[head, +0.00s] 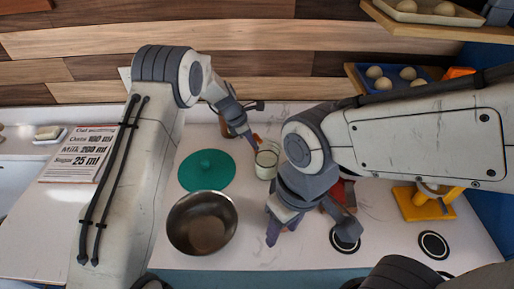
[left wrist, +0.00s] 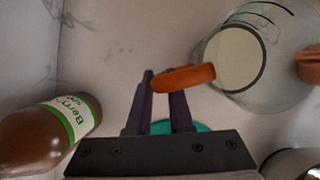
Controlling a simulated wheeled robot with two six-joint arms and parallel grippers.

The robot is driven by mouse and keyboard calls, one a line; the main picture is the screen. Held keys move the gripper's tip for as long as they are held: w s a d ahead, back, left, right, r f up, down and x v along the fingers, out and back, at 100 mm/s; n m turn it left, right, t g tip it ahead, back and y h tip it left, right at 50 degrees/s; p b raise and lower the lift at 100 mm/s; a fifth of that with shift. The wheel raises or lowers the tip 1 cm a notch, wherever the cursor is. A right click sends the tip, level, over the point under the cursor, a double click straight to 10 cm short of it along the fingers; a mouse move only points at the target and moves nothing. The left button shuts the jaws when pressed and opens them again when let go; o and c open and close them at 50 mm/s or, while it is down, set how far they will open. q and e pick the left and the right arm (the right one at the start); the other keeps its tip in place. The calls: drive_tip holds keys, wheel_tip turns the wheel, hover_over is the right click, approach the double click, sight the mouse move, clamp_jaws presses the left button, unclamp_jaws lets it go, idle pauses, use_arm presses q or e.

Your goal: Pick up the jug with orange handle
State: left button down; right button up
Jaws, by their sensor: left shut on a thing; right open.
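The jug with the orange handle (head: 266,163) is clear and holds something whitish. It stands on the pale counter at the middle of the head view. In the left wrist view the jug (left wrist: 240,58) is at the upper right, and its orange handle (left wrist: 184,78) lies across my fingertips. My left gripper (head: 251,140) is shut on the handle, as the left wrist view also shows (left wrist: 163,82). My right gripper (head: 308,232) is open over the counter, to the right of the steel bowl and nearer than the jug.
A green disc (head: 207,170) and a steel bowl (head: 202,223) are left of the jug. A yellow stand (head: 424,203) is at the right. A brown bottle with a green label (left wrist: 48,135) lies left in the wrist view. A recipe sheet (head: 83,153) is far left.

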sight(253, 135)
use_arm(q)
wheel_tip(253, 135, up, 3)
drive_tip(key=shift+w+r+b, duration=0.1)
drive_tip(key=shift+r+b, duration=0.05)
drive_tip(key=shift+b, duration=0.55)
drive_tip(key=s+d+r+b, duration=0.2)
drive_tip(key=s+d+r, duration=0.4)
drive_tip(key=d, duration=0.3)
drive_tip(key=shift+s+d+r+b, duration=0.25)
drive_tip(key=shift+d+r+b, duration=0.15)
drive_tip(key=shift+r, duration=0.35)
